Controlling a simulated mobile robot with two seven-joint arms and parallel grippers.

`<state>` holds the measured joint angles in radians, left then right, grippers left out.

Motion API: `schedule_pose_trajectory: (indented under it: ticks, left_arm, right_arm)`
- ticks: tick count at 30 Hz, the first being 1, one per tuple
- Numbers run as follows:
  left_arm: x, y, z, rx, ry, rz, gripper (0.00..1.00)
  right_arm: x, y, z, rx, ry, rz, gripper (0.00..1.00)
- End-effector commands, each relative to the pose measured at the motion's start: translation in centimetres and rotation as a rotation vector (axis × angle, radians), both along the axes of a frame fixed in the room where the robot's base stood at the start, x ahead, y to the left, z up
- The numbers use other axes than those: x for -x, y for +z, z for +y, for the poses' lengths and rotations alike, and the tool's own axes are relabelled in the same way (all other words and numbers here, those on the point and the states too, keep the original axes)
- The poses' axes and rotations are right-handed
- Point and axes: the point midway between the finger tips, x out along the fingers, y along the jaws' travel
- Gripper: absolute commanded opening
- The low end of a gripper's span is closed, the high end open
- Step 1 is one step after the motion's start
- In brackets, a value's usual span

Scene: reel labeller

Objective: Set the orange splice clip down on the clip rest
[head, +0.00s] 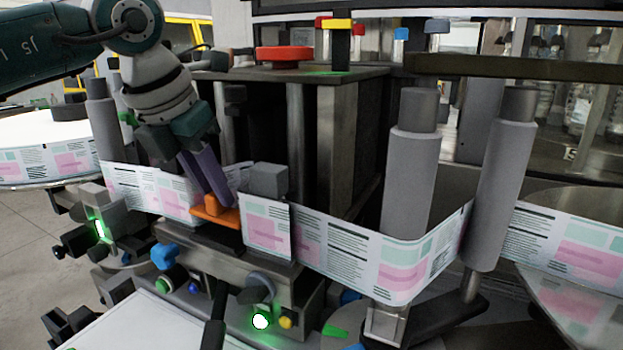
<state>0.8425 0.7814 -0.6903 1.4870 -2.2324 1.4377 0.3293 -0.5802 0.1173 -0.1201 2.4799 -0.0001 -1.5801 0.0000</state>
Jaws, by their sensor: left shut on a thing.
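The orange splice clip (217,211) is at the splice station, in front of the label web. My left gripper (212,197) comes down from the upper left with its purple fingers shut on the clip from above. The fingertips hide part of the clip. The clip is just above or touching the grey metal block (225,249); I cannot tell which. I cannot make out for sure which part is the clip rest. My right gripper is not in view.
The printed label web (345,255) runs across the front and around the grey rollers (408,175). A grey block (267,181) stands right of the clip. A red disc (284,55) sits on the cabinet top.

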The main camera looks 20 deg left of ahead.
Motion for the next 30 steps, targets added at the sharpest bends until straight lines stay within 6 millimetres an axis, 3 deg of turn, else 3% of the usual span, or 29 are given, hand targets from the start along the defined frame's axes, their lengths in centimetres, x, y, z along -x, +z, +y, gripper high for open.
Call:
schedule_pose_trajectory:
  ticks: [18, 30]
  left_arm:
    - [0.0, -2.6, 0.0, 0.000, 0.000, 0.000, 0.00]
    - [0.0, -2.7, 0.0, 0.000, 0.000, 0.000, 0.00]
  right_arm:
    - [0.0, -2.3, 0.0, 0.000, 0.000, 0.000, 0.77]
    - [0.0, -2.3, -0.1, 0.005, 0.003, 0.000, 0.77]
